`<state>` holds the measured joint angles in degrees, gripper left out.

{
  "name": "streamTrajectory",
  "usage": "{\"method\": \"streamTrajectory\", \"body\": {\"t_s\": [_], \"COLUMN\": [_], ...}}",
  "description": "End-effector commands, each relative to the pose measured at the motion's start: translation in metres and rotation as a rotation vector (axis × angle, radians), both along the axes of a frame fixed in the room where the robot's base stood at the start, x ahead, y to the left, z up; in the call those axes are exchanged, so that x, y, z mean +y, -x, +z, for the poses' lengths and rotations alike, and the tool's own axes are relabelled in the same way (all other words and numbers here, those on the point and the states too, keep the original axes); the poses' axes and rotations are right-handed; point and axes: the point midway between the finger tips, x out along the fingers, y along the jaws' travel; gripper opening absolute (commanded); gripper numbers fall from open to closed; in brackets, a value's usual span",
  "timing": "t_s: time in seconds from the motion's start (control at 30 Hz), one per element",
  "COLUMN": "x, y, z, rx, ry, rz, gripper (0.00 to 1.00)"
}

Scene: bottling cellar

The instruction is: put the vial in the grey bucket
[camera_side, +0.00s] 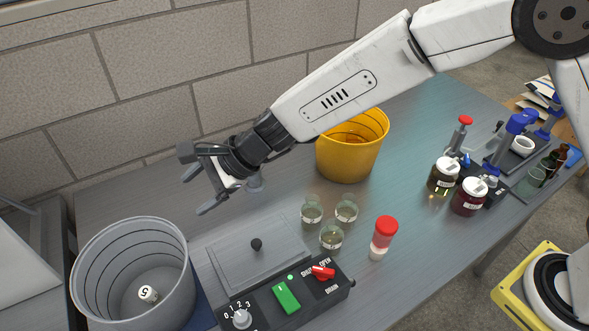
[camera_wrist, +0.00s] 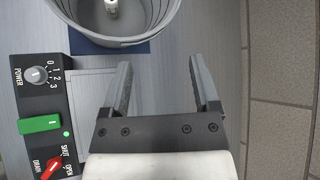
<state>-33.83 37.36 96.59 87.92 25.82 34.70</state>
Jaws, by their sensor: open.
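The grey bucket (camera_side: 130,245) stands at the left end of the bench in the side view. Its near rim shows at the top of the wrist view (camera_wrist: 118,39). A small white vial (camera_side: 148,294) marked 5 lies on the bucket floor; part of it shows at the top edge of the wrist view (camera_wrist: 111,6). My gripper (camera_side: 198,180) is open and empty, above the bench to the upper right of the bucket. Its two fingers are spread apart in the wrist view (camera_wrist: 160,66), with nothing between them.
A lidded control box (camera_side: 257,268) with knob, green button and red switch stands right of the bucket. Several small glasses (camera_side: 331,235), a red-capped container (camera_side: 382,238) and a yellow bucket (camera_side: 350,150) stand beyond. A brick wall (camera_side: 150,80) runs behind.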

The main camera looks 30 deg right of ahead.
Motion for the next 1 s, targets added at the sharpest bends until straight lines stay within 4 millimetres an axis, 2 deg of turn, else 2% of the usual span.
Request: {"method": "streamTrajectory", "body": {"t_s": [0.03, 0.1, 0.27, 0.47, 0.7, 1.0], "x": [-0.021, -0.047, -0.106, -0.178, -0.259, -0.346], "y": [0.000, 0.002, 0.011, 0.030, 0.066, 0.123], "z": [0.000, -0.002, -0.006, -0.012, -0.018, -0.025], "rx": [-0.035, -0.083, -0.179, -0.277, -0.364, -0.432], "ry": [0.050, 0.123, 0.286, 0.483, 0.701, 0.929], "rz": [0.026, 0.074, 0.190, 0.353, 0.578, 0.896], "gripper": [0.79, 0.79, 0.79, 0.79, 0.79, 0.79]}}
